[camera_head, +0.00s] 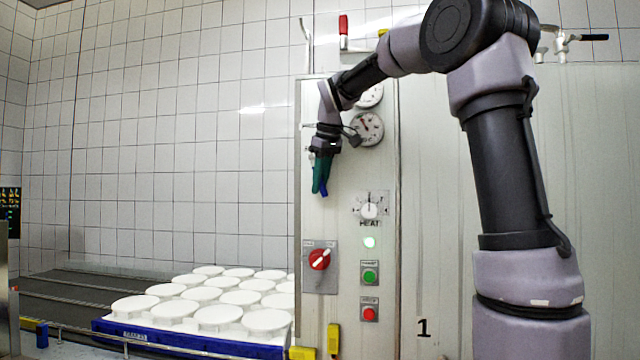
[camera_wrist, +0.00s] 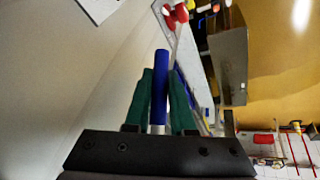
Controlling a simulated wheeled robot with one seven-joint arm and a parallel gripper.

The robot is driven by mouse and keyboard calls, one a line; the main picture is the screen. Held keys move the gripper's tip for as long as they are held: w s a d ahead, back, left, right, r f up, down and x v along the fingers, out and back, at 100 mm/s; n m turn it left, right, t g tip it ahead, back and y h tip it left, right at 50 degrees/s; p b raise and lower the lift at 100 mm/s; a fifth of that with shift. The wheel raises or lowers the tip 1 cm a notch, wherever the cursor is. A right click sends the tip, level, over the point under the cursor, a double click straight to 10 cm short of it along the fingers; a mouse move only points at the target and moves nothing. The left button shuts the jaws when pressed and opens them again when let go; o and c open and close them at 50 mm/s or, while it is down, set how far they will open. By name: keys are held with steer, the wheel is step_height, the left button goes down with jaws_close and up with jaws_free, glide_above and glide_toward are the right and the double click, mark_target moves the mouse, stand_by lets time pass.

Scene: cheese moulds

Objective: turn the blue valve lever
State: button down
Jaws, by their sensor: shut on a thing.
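The blue valve lever (camera_wrist: 162,75) stands between the green fingers of my gripper (camera_wrist: 162,88) in the wrist view. Its blue end reaches past the fingertips, and a pale stem shows below it. In the head view my gripper (camera_head: 319,174) points down in front of the left part of the panel, below the gauges. A bit of the blue lever (camera_head: 324,189) shows at its fingertips there. The gripper is shut on the lever. The lever's pivot is hidden in the head view.
The panel carries gauges (camera_head: 367,130), a heat dial (camera_head: 369,210), a red rotary switch (camera_head: 319,259), a green button (camera_head: 370,276) and a red button (camera_head: 369,313). White moulds (camera_head: 240,298) fill a blue tray (camera_head: 190,342) at lower left. A red-handled lever (camera_head: 343,25) is above the panel.

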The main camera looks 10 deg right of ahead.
mark_target(336, 165)
steer(key=shift+d+r, duration=0.1)
steer(key=shift+r, duration=0.05)
stand_by(0.8)
steer(key=d+g+h, duration=0.1)
steer(key=h, duration=0.1)
steer(key=r+g+h, duration=0.1)
steer(key=h, duration=0.1)
steer(key=shift+s+d+r+n, duration=0.15)
steer(key=shift+s+d+n, duration=0.25)
steer(key=h, duration=0.1)
steer(key=d+r+h, duration=0.1)
steer(key=shift+s+g+h, duration=0.2)
steer(key=shift+g+h, duration=0.1)
steer(key=shift+s+d+r+n+g+h, duration=0.1)
steer(key=shift+d+r+n+g+h, duration=0.15)
steer(key=shift+r+h, duration=0.3)
steer(key=shift+s+d+r+n+g+h, duration=0.15)
steer(key=shift+r+n+g+h, duration=0.15)
steer(key=shift+h, duration=0.45)
steer(key=c, duration=1.1)
jaws_free()
steer(key=shift+o, duration=0.2)
steer(key=v, duration=1.1)
